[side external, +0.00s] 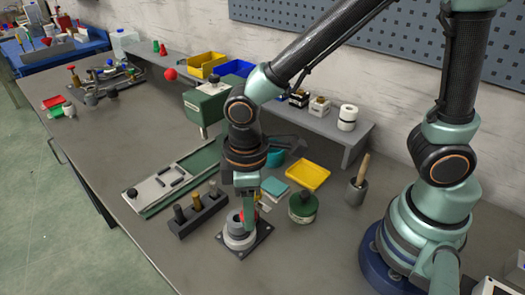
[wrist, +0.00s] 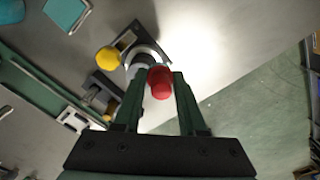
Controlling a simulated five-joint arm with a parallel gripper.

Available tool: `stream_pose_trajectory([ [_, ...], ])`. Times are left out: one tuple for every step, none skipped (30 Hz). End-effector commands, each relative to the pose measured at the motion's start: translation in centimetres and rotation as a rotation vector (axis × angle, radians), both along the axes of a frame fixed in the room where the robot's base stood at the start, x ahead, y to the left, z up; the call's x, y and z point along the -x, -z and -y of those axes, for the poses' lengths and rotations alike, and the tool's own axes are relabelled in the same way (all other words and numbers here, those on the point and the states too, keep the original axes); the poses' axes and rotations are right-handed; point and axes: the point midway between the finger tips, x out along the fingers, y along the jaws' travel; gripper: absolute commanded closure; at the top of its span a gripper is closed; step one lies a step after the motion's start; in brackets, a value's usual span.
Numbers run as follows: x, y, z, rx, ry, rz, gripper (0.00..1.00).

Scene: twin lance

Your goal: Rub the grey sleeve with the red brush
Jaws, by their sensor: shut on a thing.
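My gripper (side external: 243,206) points down over the grey sleeve (side external: 238,238), which stands upright on a dark square base plate. In the wrist view my fingers (wrist: 158,84) are shut on the red brush (wrist: 159,82), whose rounded red end shows between them. In that view the sleeve (wrist: 142,55) shows just beyond the brush, partly hidden by it and the fingers. The brush's lower part is hidden. It appears at or just over the sleeve's top; I cannot tell whether they touch.
A dark block with several upright pegs (side external: 198,213) stands left of the sleeve. A green round tin (side external: 303,206) and a yellow tray (side external: 307,174) are to the right. A grey cup with a wooden handle (side external: 356,190) stands farther right. The bench front is clear.

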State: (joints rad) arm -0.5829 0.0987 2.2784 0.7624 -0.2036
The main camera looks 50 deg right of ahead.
Motion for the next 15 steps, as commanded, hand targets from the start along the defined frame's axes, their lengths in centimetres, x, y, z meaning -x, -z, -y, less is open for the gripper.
stream_pose_trajectory([
  [0.0,-0.4,0.0,-0.001,0.0,0.001,1.0],
  [0.0,-0.7,0.0,-0.001,0.0,0.001,1.0],
  [0.0,-1.1,0.0,-0.001,0.0,0.001,1.0],
  [-0.1,-1.3,0.0,-0.001,0.0,0.001,1.0],
  [-0.1,-1.6,0.0,-0.001,0.0,0.001,1.0],
  [-0.1,-2.0,0.0,-0.001,0.0,0.001,1.0],
  [-0.1,-2.2,0.0,-0.001,0.0,0.001,1.0],
  [-0.1,-2.5,0.0,-0.001,0.0,0.001,1.0],
  [0.0,-2.8,0.0,-0.001,0.0,0.001,1.0],
  [-0.1,-3.1,0.0,-0.001,0.0,0.001,1.0],
  [0.0,-3.4,0.0,-0.001,0.0,0.001,1.0],
  [-0.1,-3.8,0.0,-0.001,0.0,0.001,1.0],
  [-0.1,-4.0,0.0,-0.001,0.0,0.001,1.0],
  [-0.1,-4.3,0.0,-0.001,0.0,0.001,1.0],
  [-0.1,-4.7,0.0,-0.001,0.0,0.001,1.0],
])
